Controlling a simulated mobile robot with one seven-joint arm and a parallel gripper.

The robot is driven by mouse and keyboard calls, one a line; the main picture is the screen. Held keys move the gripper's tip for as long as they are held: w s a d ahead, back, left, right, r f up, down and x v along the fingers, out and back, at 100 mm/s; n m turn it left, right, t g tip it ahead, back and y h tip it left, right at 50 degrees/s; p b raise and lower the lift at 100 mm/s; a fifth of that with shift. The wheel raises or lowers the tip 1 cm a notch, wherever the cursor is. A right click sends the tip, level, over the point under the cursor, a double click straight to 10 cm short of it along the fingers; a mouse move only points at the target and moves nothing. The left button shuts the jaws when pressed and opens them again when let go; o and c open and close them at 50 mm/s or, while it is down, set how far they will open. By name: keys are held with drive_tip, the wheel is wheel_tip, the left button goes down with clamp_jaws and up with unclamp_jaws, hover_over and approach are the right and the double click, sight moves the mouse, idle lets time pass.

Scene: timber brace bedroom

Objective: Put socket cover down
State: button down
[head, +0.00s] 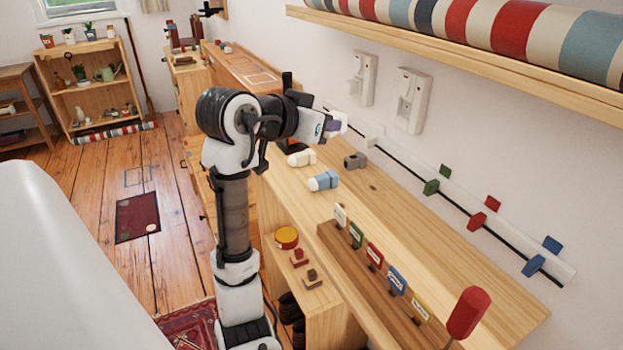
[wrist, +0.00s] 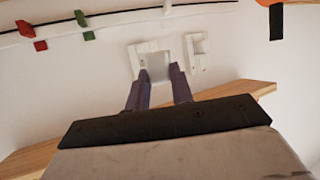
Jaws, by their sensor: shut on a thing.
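My gripper (head: 333,126) is stretched out over the wooden desk top, near the wall. In the wrist view its two purple fingers (wrist: 159,88) are shut on a small pale piece, apparently the socket cover (wrist: 158,66). The cover appears in front of one of two white wall fittings (wrist: 140,50); I cannot tell whether it touches it. The other white fitting (wrist: 197,52) is beside it. In the head view the fittings (head: 363,78) and (head: 412,100) are on the wall above the desk. The cover is mostly hidden there.
A white strip (head: 505,232) with coloured clips and a black cable runs along the wall. A wooden shelf (head: 470,62) bearing a striped roll overhangs. Bare wood lies between.

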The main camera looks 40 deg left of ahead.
sight(320, 220)
wheel_tip(320, 220, down, 20)
drive_tip(key=shift+f+p, duration=0.1)
drive_tip(key=shift+p, duration=0.2)
drive_tip(key=c, duration=1.6)
unclamp_jaws()
drive_tip(key=shift+c, duration=0.2)
drive_tip(key=shift+o, duration=0.7)
